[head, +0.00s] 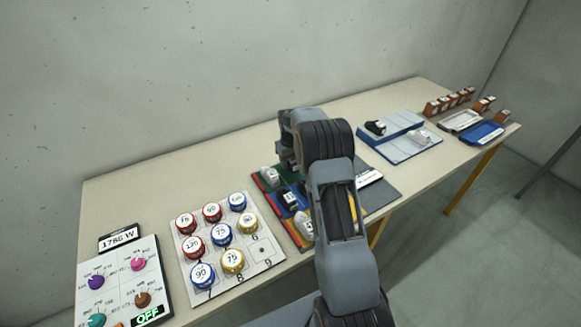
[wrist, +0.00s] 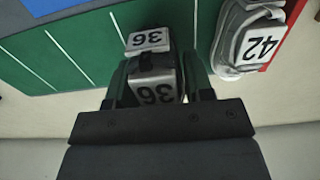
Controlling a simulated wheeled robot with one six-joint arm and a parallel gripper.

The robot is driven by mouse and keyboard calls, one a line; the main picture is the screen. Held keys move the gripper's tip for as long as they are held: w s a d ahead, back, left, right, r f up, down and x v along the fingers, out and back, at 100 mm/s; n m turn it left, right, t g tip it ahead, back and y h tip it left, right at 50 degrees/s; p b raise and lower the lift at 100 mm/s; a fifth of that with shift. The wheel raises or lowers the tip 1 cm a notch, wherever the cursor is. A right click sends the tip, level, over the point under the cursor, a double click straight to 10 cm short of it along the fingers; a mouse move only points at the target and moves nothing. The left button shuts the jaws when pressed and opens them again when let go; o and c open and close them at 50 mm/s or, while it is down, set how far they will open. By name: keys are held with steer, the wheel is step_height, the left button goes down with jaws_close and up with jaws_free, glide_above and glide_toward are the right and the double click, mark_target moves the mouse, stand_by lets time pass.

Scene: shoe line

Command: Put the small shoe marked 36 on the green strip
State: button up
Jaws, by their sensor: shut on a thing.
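The shoe marked 36 (wrist: 150,62) is grey and black with white number patches. My gripper (wrist: 157,80) is shut on it, a finger on each side, in the wrist view. The shoe is over the green strip (wrist: 75,62), which has thin white cross lines. I cannot tell whether the shoe touches the strip. In the head view my arm hides the shoe and most of the fingers.
A blue strip (wrist: 32,8) lies on the other side. In the head view, a blue-and-white stand (head: 392,125) with shoes is farther right, and a button board (head: 262,252) is left.

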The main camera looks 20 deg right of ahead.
steer(key=shift+f, duration=1.5)
steer(key=shift+f, duration=0.15)
steer(key=o, duration=0.9)
